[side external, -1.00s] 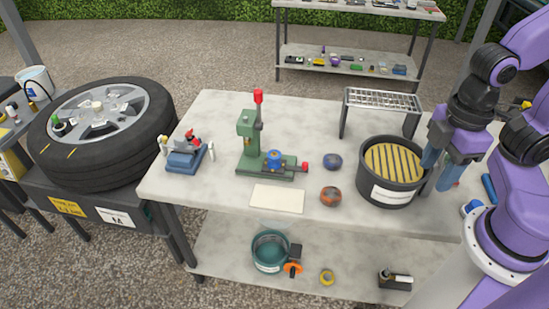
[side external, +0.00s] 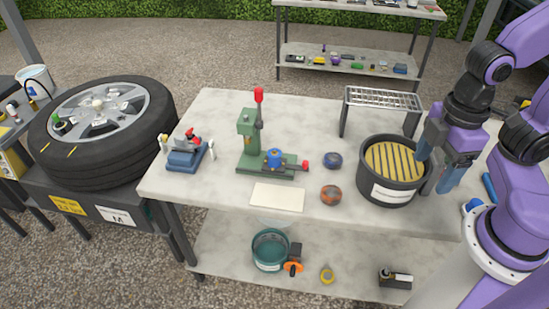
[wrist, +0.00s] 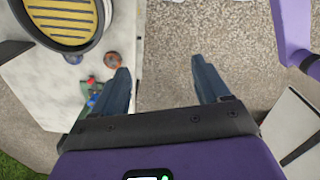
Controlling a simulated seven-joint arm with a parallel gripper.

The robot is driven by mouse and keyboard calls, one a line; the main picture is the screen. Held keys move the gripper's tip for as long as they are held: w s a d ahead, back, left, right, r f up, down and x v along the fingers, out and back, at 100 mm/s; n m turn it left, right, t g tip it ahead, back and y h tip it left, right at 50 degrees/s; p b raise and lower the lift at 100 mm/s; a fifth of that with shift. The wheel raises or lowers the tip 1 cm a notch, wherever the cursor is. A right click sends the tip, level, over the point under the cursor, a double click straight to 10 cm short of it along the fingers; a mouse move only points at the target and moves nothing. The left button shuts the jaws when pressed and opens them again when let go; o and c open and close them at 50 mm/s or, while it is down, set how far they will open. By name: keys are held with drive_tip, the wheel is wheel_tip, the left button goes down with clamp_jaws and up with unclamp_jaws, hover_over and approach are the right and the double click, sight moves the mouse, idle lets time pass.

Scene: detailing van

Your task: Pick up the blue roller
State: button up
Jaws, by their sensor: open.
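A blue rod-like thing (side external: 489,187), which looks like the blue roller, lies near the right end of the table in the side view. My arm and base partly hide it, and I cannot make it out in the wrist view. My gripper (side external: 439,160) is open and empty, over the right side of the black bucket, left of the blue thing. In the wrist view my gripper (wrist: 163,88) points down with its fingers wide apart, over gravel beyond the table edge, with nothing between them.
The black bucket (side external: 386,194) with a yellow grille stands beside my gripper, below a wire rack (side external: 382,99).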

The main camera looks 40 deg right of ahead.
drive_tip(key=w+a+f+n+t+h, duration=0.1)
drive_tip(key=w+a+f+n+h, duration=0.2)
drive_tip(key=w+a, duration=0.6)
drive_tip(key=w+a+f+n+t+h, duration=0.15)
drive_tip(key=w+a+f+h, duration=0.35)
drive_tip(key=w, duration=0.8)
drive_tip(key=n+t+h, duration=0.4)
drive_tip(key=n, duration=0.2)
approach(272, 155)
drive_tip(key=shift+g, duration=0.25)
drive_tip(key=x, duration=0.3)
drive_tip(key=f+x, duration=0.1)
drive_tip(key=x, duration=0.2)
drive_tip(key=shift+s+a, duration=0.15)
drive_tip(key=shift+w+r+x, duration=0.1)
drive_tip(key=shift+r+x, duration=0.05)
drive_tip(key=shift+x, duration=0.75)
drive_tip(key=shift+w+r+x, duration=0.1)
drive_tip(key=shift+r+x, duration=0.05)
drive_tip(key=shift+x, duration=0.75)
drive_tip(key=shift+w+r+x, duration=0.1)
drive_tip(key=shift+r+x, duration=0.05)
drive_tip(key=shift+x, duration=0.75)
drive_tip(key=shift+s, duration=0.1)
drive_tip(key=c, duration=1.1)
drive_tip(key=shift+c, duration=0.4)
drive_tip(key=shift+r, duration=0.15)
